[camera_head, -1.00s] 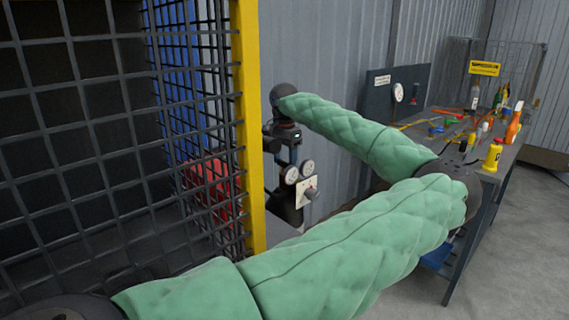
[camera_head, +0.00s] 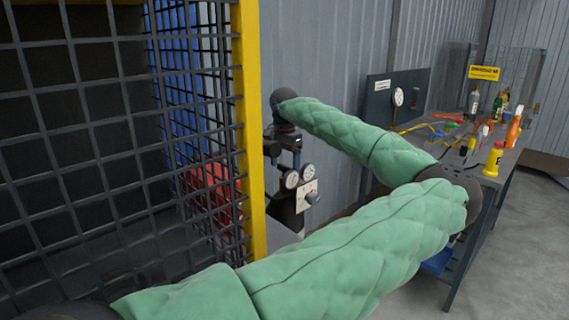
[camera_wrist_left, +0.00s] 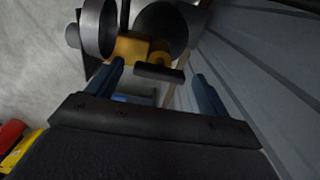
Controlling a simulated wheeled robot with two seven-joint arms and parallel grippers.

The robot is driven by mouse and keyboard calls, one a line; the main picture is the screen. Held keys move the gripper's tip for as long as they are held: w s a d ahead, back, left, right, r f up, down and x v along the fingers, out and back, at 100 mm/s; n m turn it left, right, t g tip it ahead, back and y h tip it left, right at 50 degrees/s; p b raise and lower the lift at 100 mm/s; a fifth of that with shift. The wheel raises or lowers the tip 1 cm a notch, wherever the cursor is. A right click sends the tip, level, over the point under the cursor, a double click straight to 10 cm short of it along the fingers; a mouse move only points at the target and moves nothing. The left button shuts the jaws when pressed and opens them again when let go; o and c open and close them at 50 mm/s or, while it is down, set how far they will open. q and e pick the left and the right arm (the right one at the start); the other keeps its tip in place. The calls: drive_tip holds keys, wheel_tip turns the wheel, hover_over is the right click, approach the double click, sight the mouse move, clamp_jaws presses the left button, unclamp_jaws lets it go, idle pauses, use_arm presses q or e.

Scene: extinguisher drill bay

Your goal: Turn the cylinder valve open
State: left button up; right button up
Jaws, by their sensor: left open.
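My left gripper (camera_head: 285,157) points down just above a regulator with two round gauges (camera_head: 299,175), behind the yellow post. In the left wrist view its two blue fingers (camera_wrist_left: 158,74) are apart. The brass valve body (camera_wrist_left: 132,47) lies just ahead of the fingertips, with a dark bar-like handle (camera_wrist_left: 159,72) between them; I cannot tell whether they touch it. The gauges show from the side beyond. A dark cylinder (camera_head: 284,212) stands below the regulator, partly hidden by my arm and the post. My right gripper is out of view.
A wire-mesh cage (camera_head: 90,130) with a yellow post (camera_head: 249,110) stands close at left of my gripper. A corrugated wall (camera_head: 330,55) is behind. A workbench (camera_head: 484,185) with bottles and tools stands at right. Open floor (camera_head: 530,240) lies at far right.

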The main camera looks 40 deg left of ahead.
sight(285, 166)
use_arm(q)
drive_tip(key=shift+r, duration=0.15)
wheel_tip(285, 166, up, 8)
drive_tip(key=shift+f, duration=0.25)
idle(0.6)
